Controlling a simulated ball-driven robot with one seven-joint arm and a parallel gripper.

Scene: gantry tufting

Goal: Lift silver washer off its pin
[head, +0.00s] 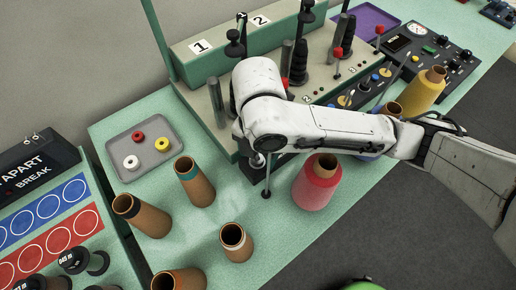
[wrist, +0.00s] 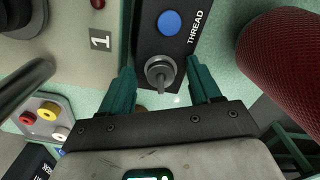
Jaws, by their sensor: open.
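In the wrist view a silver ring-shaped piece, which looks like the silver washer (wrist: 158,68), sits around a short grey pin (wrist: 162,86) on a dark plate marked THREAD. My gripper (wrist: 162,78) is open, with its two green fingers on either side of the washer and pin. The fingers appear apart from both, and nothing is held. I cannot tell how high the fingertips are above the plate. In the head view my arm covers this spot, and I cannot make out the washer or fingertips there.
A red thread cone (head: 317,183) stands close right of the work spot, also large in the wrist view (wrist: 288,58). Brown tubes (head: 194,182) stand at the left front. A grey tray (head: 127,170) holds red, yellow and white rings. Metal posts (head: 217,102) rise behind.

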